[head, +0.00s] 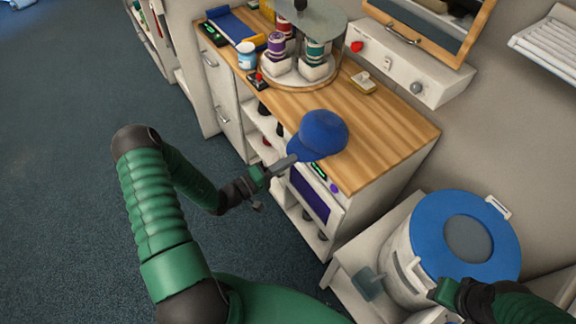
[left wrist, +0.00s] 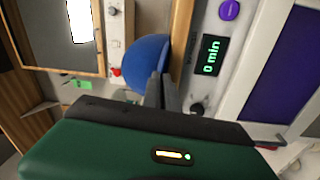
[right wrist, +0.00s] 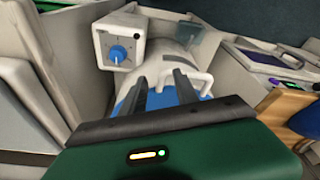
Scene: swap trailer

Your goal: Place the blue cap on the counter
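The blue cap (head: 323,132) is at the front edge of the wooden counter (head: 385,120), with its brim toward my left gripper (head: 290,160). The left fingers are nearly together at the brim and appear shut on it. In the left wrist view the cap (left wrist: 147,60) shows just beyond the fingertips (left wrist: 163,85). I cannot tell whether the cap rests on the counter or hangs just above it. My right gripper (right wrist: 160,85) is open and empty, with its fingers apart, near the blue-lidded white bin.
The white bin with a blue lid (head: 430,235) stands right of the counter. A round carousel (head: 300,80) with spools, a white cup (head: 246,55) and a blue tray (head: 232,25) occupy the counter's far end. An oven-like panel (head: 310,195) is below the cap. The near right counter is clear.

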